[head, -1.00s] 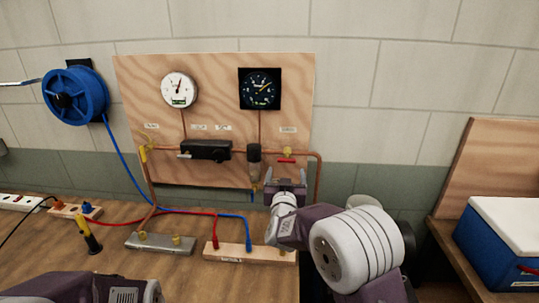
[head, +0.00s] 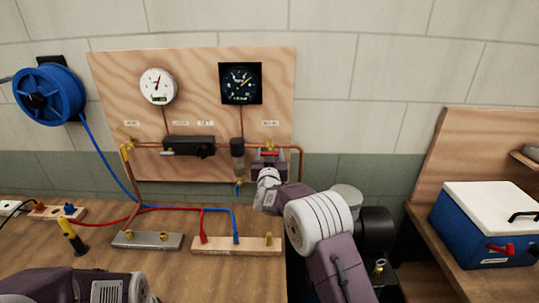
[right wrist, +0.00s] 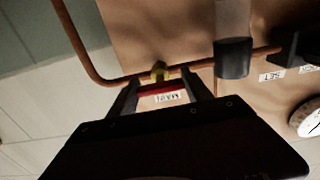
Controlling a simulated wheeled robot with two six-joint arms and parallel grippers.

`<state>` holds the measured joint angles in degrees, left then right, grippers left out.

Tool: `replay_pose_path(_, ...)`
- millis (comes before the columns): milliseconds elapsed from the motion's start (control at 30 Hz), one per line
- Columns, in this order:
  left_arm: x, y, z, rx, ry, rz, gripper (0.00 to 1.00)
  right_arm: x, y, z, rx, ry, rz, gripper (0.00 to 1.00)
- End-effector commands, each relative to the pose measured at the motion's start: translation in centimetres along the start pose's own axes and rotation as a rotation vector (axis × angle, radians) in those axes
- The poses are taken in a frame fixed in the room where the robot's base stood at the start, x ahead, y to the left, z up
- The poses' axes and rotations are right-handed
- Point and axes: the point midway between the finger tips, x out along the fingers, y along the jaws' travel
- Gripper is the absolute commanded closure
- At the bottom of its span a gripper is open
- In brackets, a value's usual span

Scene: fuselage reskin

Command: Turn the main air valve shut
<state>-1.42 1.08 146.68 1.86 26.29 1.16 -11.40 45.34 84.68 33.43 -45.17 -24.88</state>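The main air valve, with a brass body and a red lever (head: 269,153), sits on the copper pipe at the right of the wooden board. My right gripper (head: 269,162) is right at it, just below and in front. In the right wrist view, which is upside down, the red lever (right wrist: 160,88) lies crosswise between my two fingers (right wrist: 161,94), one near each end. The fingers are apart; whether they touch the lever I cannot tell. The valve's brass part (right wrist: 159,70) and a white label show there. My left arm is at the bottom left; its gripper is out of view.
The board (head: 110,80) carries a white gauge (head: 158,86), a black gauge (head: 240,84), a black block (head: 189,146) and a filter bowl (head: 237,148) close left of the valve. A hose reel (head: 48,94) hangs left. A blue cooler (head: 485,226) stands right.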

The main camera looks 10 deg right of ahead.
Motion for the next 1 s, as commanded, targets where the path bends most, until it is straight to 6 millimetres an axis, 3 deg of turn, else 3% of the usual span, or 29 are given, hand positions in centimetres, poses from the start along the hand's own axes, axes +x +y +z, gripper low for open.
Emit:
replay_pose_path(33, 0.0, 0.0, 0.0, 0.000, 0.000, 0.000, 0.64, 0.0, -0.1, 0.0, -0.001, 0.000, -0.003, 0.62)
replay_pose_path(100, 0.0, 0.0, 0.0, 0.000, 0.000, 0.000, 0.64, 0.0, -0.1, 0.0, -0.001, 0.000, -0.003, 0.81)
replay_pose_path(133, 0.0, 0.0, 0.0, 0.000, 0.000, 0.000, 0.64, 0.0, -0.1, 0.0, -0.001, 0.000, -0.003, 0.82)
replay_pose_path(567, 1.9, 0.0, 0.2, 0.000, 0.000, 0.000, 0.64, -0.1, -0.1, 0.3, 0.115, 0.002, -0.003, 0.82)
replay_pose_path(1000, 6.3, -0.1, 0.7, 0.000, 0.000, 0.000, 0.64, 0.0, -0.1, 0.4, 0.513, 0.002, -0.003, 0.82)
